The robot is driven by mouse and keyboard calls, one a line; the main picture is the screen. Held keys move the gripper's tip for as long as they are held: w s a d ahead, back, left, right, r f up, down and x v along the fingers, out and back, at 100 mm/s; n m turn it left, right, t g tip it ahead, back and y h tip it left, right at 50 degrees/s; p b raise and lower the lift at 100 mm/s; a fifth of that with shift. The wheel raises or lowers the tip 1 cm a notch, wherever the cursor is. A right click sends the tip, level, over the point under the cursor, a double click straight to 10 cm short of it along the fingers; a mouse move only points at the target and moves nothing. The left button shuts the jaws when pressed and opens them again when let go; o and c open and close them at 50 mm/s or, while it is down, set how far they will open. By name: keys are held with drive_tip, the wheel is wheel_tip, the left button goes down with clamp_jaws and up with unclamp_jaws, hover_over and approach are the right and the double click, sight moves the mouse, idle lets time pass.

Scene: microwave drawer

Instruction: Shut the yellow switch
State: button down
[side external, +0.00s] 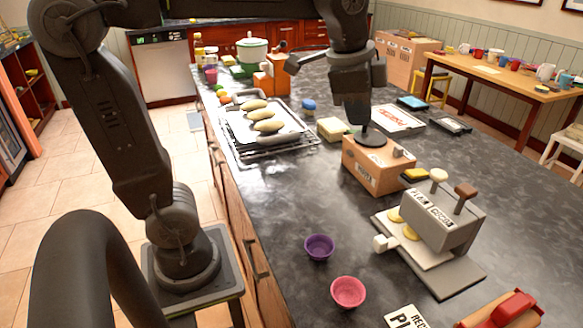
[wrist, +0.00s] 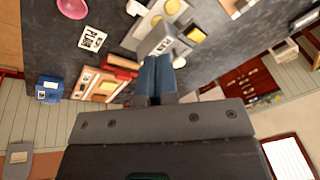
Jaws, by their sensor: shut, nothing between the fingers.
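A grey dispenser (side external: 432,215) with two lettered labels stands on a light base plate at the right of the side view. It has two levers on top, one with a cream-yellow knob (side external: 438,175) and one with a brown knob (side external: 466,191). The cream-yellow one is the closest match to a yellow switch; its exact setting is hard to tell. The dispenser also shows in the wrist view (wrist: 156,42). My gripper (side external: 364,128) points down over the wooden box, behind and left of the dispenser, apart from the levers. Its blue fingers (wrist: 155,78) are together and empty in the wrist view.
A wooden box (side external: 372,170) stands under my gripper, with a yellow-and-black block (side external: 414,175) beside it. A purple bowl (side external: 319,246) and a pink bowl (side external: 348,291) stand in front. A loaf tray (side external: 262,127) lies to the left.

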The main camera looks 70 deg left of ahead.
drive_tip(key=s+f+n+t, duration=0.2)
drive_tip(key=s+f+n, duration=0.5)
drive_tip(key=s, duration=0.4)
drive_tip(key=shift+s+a+f+n, duration=0.15)
drive_tip(key=shift+s+f+n, duration=0.2)
drive_tip(key=shift+f, duration=0.45)
drive_tip(key=shift+w, duration=0.1)
idle(0.3)
